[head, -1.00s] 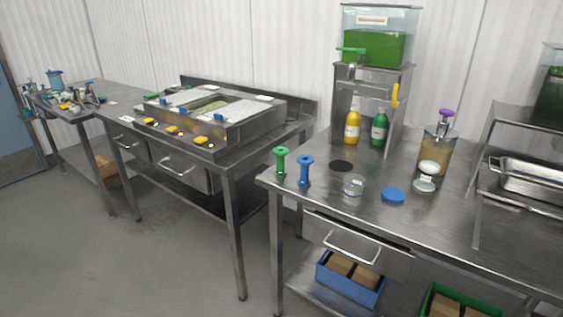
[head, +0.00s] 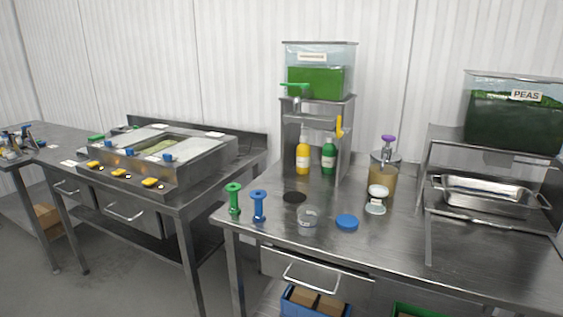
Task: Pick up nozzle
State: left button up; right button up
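Two spool-shaped pieces stand upright at the left front corner of the near steel table. One is green (head: 234,199) and one is blue (head: 258,206). They look like nozzles, but I cannot tell which one the task means. They stand close side by side, apart from each other. Neither of my grippers shows in the head view.
The steel table (head: 400,250) also bears a clear cup (head: 307,217), a blue lid (head: 347,222), a yellow bottle (head: 303,157), a green bottle (head: 328,158) and a purple-topped pump jar (head: 383,178). A dispenser tank (head: 318,75) stands behind. A peas tank (head: 515,112) is right.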

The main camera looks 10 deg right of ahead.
aim_at(232, 188)
jog(key=i+j+z, duration=0.6)
jog(key=j, duration=0.2)
jog(key=i+j+z, duration=0.3)
jog(key=j, duration=0.2)
jog(key=i+l+u, duration=0.1)
jog(key=l, duration=0.85)
jog(key=i+u, duration=0.05)
